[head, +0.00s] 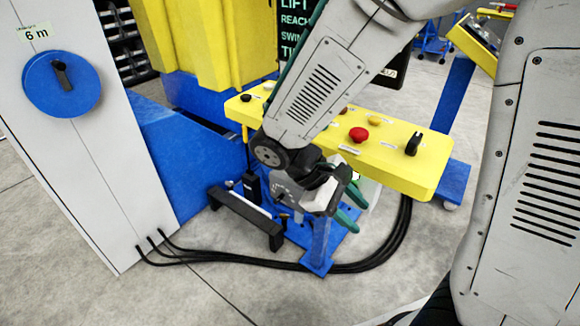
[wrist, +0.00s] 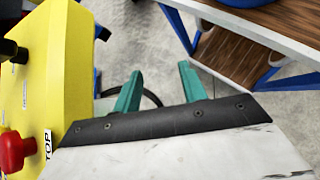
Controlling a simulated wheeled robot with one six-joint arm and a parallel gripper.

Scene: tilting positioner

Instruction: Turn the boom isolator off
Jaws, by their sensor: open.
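No label reading "boom isolator" is legible. A blue round plate with a black rotary handle (head: 62,76) is on the white cabinet at the left in the head view, its handle near vertical. A yellow control box (head: 385,168) carries a black lever-like switch (head: 412,145) near its right end and a red button (head: 358,134). My gripper (head: 350,206) is open and empty, its teal fingers low beside the box's front edge. In the wrist view the open fingers (wrist: 160,74) point away from the camera, with the yellow box (wrist: 68,55) close on their left and nothing between them.
The white cabinet (head: 95,175) has a "6 m" label and black cables (head: 240,259) running from its foot across the floor. A blue stand foot (head: 318,258) and a low black-ended bar (head: 240,215) are below my gripper. A wooden shelf (wrist: 228,58) shows upper right in the wrist view.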

